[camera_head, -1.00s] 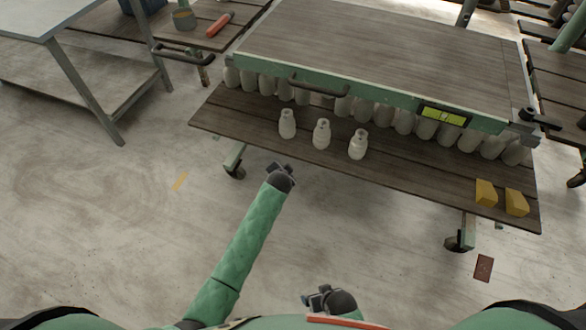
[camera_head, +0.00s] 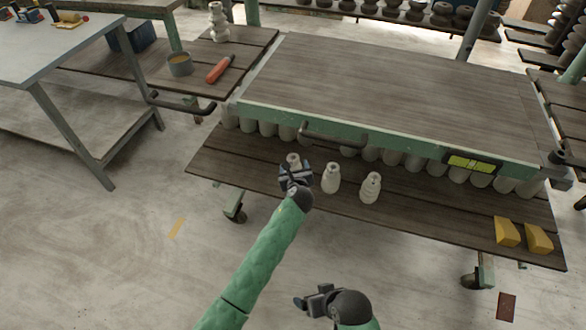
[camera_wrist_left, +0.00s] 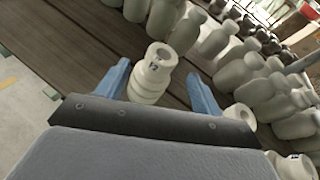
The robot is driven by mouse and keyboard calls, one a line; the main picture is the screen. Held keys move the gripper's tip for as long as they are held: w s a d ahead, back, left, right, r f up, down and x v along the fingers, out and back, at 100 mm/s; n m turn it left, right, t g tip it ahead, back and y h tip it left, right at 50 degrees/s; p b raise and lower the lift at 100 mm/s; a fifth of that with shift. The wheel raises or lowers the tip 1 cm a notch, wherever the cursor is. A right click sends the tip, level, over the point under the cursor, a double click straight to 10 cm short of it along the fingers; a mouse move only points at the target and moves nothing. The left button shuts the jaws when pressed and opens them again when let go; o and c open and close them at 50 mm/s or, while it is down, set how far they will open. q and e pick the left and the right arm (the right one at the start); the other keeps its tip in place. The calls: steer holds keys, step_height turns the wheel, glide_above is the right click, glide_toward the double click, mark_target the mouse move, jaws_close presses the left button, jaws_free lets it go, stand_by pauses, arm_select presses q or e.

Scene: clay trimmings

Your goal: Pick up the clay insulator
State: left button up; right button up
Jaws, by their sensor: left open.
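Three small white clay insulators stand upright on the cart's lower shelf: a left one (camera_head: 293,158), a middle one (camera_head: 331,178) and a right one (camera_head: 370,188). My left gripper (camera_head: 295,173) is open at the left insulator and hides its lower part. In the left wrist view, this ribbed insulator (camera_wrist_left: 153,72) with a dark mark on top stands between the two blue fingers, with gaps at its sides. Its base is hidden by the gripper. My right gripper (camera_head: 315,300) is low in the head view, away from the shelf; its opening is unclear.
A row of pale bottle-like pieces (camera_head: 410,161) stands behind the insulators, under the cart's wooden top (camera_head: 390,90). Two yellow blocks (camera_head: 507,232) lie at the shelf's right end. A handle (camera_head: 335,137) juts out above the shelf.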

mark_target(293, 157)
arm_select(q)
steer(key=shift+w+f+m, duration=0.1)
steer(key=shift+w+m, duration=0.05)
steer(key=shift+m, duration=0.75)
steer(key=shift+x, duration=3.7)
steer(key=shift+w+d, duration=0.1)
jaws_close()
